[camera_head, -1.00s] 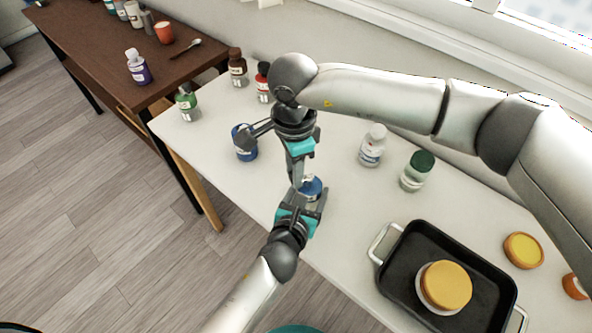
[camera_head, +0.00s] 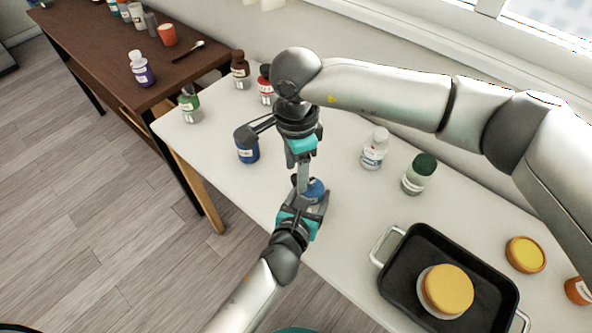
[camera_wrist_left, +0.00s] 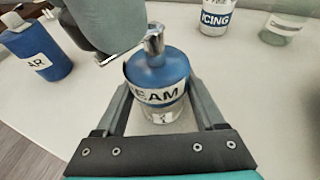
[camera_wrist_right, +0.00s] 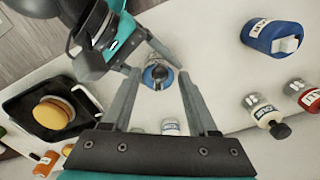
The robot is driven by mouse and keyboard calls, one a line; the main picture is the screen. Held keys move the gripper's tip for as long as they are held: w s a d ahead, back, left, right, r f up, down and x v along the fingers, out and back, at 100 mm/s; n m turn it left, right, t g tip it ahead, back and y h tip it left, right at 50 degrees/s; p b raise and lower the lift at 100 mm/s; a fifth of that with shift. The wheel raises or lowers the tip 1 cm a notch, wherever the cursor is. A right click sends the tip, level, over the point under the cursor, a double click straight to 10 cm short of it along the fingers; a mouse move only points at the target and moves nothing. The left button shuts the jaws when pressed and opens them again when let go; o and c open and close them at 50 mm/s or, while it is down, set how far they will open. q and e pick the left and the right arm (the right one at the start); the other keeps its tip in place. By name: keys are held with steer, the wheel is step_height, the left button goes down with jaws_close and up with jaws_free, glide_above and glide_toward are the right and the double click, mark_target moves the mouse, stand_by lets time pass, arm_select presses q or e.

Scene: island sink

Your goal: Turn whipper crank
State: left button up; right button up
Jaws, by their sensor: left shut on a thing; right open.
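The whipper is a small canister with a blue top, a clear lower part and a label reading "EAM". In the head view the whipper (camera_head: 315,189) stands near the table's front edge, partly hidden by my grippers. In the left wrist view, the whipper (camera_wrist_left: 158,75) sits upright between my left fingers, with a metal crank (camera_wrist_left: 154,40) on top. My left gripper (camera_head: 310,196) is shut on its body. My right gripper (camera_head: 303,180) is open and points down above it. In the right wrist view the whipper's top (camera_wrist_right: 157,75) shows between the open fingers.
A blue jar (camera_head: 247,150) stands left of the whipper. A white bottle (camera_head: 374,150) and a green-capped jar (camera_head: 419,174) stand to the right. A black tray (camera_head: 398,262) holding a yellow-topped item is at front right. A brown table (camera_head: 100,50) adjoins at left.

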step_height(320, 180, up, 11)
stand_by(0.3)
steer(key=shift+f, duration=0.1)
stand_by(0.4)
step_height(320, 180, down, 12)
stand_by(0.4)
jaws_close()
stand_by(0.5)
